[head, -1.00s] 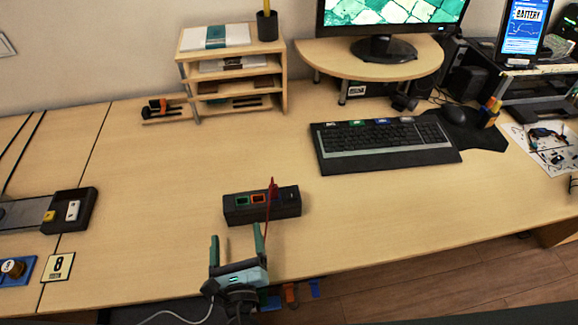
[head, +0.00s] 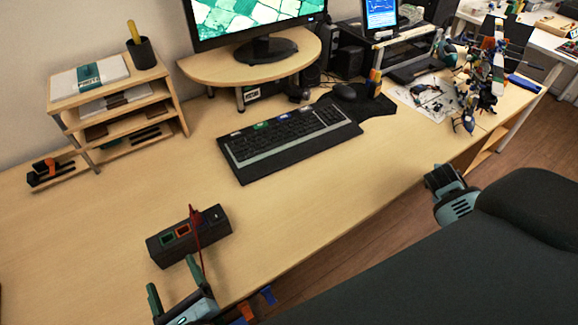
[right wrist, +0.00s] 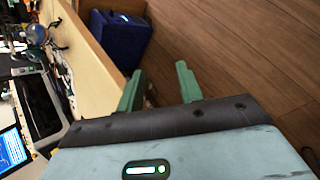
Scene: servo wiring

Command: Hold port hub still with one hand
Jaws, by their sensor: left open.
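The port hub (head: 165,252) is a black box lying on the desk near its front edge, with a green and a red port on top. I cannot tell whether a finger touches the hub. In the right wrist view my right gripper (right wrist: 159,84) is open and empty, beside the desk edge and above the floor.
A keyboard (head: 290,143) lies behind the hub to the right. A wooden shelf (head: 118,105) stands at back left, and a monitor stand (head: 255,72) at the back. Bare desk surrounds the hub. A dark blue box (right wrist: 115,42) shows in the right wrist view.

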